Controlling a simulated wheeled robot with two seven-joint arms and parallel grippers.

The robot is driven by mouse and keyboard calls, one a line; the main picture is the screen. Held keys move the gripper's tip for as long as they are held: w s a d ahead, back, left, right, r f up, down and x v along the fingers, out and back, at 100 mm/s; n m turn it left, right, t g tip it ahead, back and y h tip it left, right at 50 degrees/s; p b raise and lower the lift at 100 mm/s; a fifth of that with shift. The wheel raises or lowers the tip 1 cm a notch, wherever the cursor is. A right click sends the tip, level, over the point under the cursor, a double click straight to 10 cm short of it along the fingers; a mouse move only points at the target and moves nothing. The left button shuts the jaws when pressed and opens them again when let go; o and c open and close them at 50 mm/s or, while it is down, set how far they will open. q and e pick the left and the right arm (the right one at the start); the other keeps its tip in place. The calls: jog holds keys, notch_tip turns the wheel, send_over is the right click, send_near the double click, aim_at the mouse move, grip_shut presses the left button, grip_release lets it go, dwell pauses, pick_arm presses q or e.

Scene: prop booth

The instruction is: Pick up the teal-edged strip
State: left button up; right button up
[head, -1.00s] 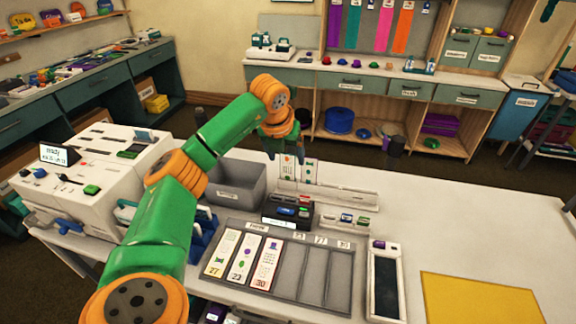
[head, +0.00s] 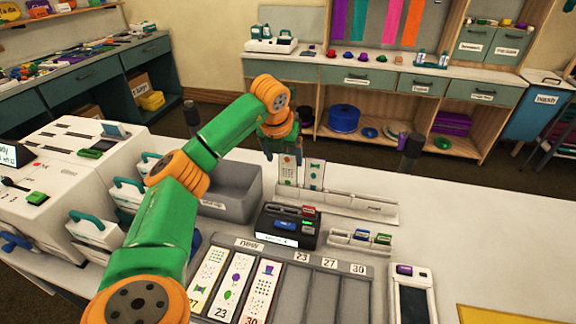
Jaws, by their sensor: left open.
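Two pale printed strips stand upright in a long light rack (head: 370,207). The left one (head: 288,172) has an orange mark and small dots; the right one (head: 314,174) has green marks. I cannot tell for sure which strip is teal-edged. My left gripper (head: 281,155) is open, its fingers pointing down near the tops of the standing strips. Contact is unclear. My right gripper is out of view.
A black device (head: 289,229) and a grey bin (head: 232,190) stand near the rack. White machines (head: 60,190) fill the table's left side. A phone-like panel (head: 412,300) lies right of the tray. The table's right side is mostly clear.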

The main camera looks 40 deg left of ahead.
aim_at(288, 171)
pick_arm(q)
jog(key=p+x, duration=0.2)
jog(key=x, duration=0.5)
jog(key=shift+w+d+f, duration=0.1)
jog(key=shift+d+f, duration=0.05)
jog(key=shift+f, duration=0.1)
jog(key=shift+w+f, duration=0.1)
jog(key=shift+f, duration=0.1)
jog(key=c, duration=1.1)
notch_tip(288, 171, up, 10)
jog(key=shift+r+b, duration=0.1)
jog(key=shift+b, duration=0.3)
